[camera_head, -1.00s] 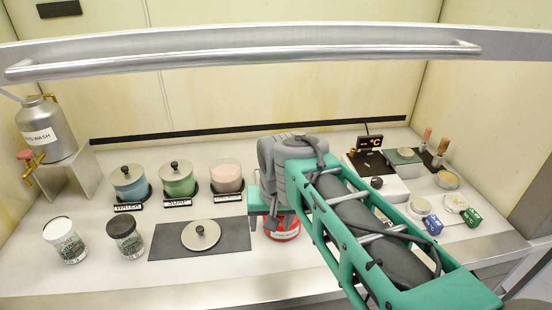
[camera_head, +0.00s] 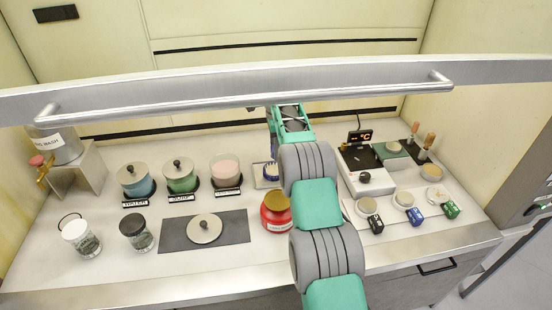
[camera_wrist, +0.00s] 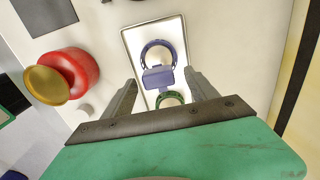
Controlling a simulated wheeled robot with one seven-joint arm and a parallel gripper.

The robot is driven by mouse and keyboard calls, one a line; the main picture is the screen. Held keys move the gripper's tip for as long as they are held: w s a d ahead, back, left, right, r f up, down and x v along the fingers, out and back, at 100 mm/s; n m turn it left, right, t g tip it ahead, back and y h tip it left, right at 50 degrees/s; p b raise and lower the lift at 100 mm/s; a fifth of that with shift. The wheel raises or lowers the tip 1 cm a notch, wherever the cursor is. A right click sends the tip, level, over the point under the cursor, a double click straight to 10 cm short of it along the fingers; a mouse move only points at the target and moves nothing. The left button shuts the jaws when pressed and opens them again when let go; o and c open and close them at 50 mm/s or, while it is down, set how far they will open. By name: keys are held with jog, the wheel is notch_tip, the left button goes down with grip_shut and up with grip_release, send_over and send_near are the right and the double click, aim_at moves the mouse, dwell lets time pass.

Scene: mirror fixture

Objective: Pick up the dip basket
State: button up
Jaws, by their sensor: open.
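A blue piece (camera_wrist: 158,72), made of a ring with a small block at its near side, lies on a pale, dark-rimmed tray (camera_wrist: 126,40). I take it for the dip basket but cannot be sure. A green ring (camera_wrist: 172,98) lies just nearer, partly hidden by my gripper.
A red jar with a gold lid (camera_head: 276,211) stands in front of the tray and shows at left in the wrist view (camera_wrist: 70,78). Lidded jars (camera_head: 181,176) stand to the left. A hotplate (camera_head: 366,166) and several small dishes (camera_head: 403,199) are at right. A metal bar (camera_head: 245,98) crosses above.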

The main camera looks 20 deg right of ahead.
notch_tip(320, 180, down, 6)
jog(key=shift+a+p, duration=0.1)
jog(key=shift+p, duration=0.95)
jog(key=c, duration=1.5)
jog(key=shift+o, duration=0.2)
